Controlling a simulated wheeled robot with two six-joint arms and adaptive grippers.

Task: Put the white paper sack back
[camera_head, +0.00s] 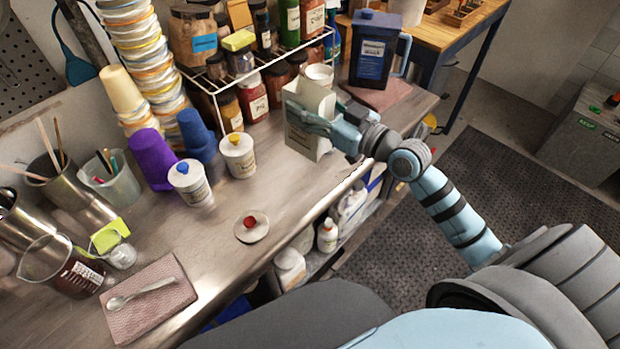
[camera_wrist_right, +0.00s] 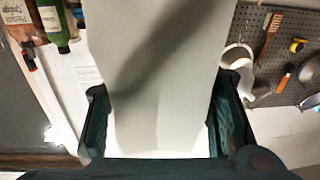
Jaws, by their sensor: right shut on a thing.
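The white paper sack (camera_head: 313,103) is upright at the right part of the steel bench, in front of the wire rack. My right gripper (camera_head: 328,128) is shut on it from the right side. I cannot tell whether its base touches the bench. In the right wrist view the pale sack (camera_wrist_right: 162,60) fills the middle, between the two dark fingers of my right gripper (camera_wrist_right: 160,120). My left gripper is not in view.
A wire rack (camera_head: 214,92) of jars stands behind the sack. A dark blue jug (camera_head: 372,55) stands on a mat to the right. White lidded tubs (camera_head: 238,158) stand left of the sack. A round lid with a red knob (camera_head: 251,227) lies near the front edge. Bench between is clear.

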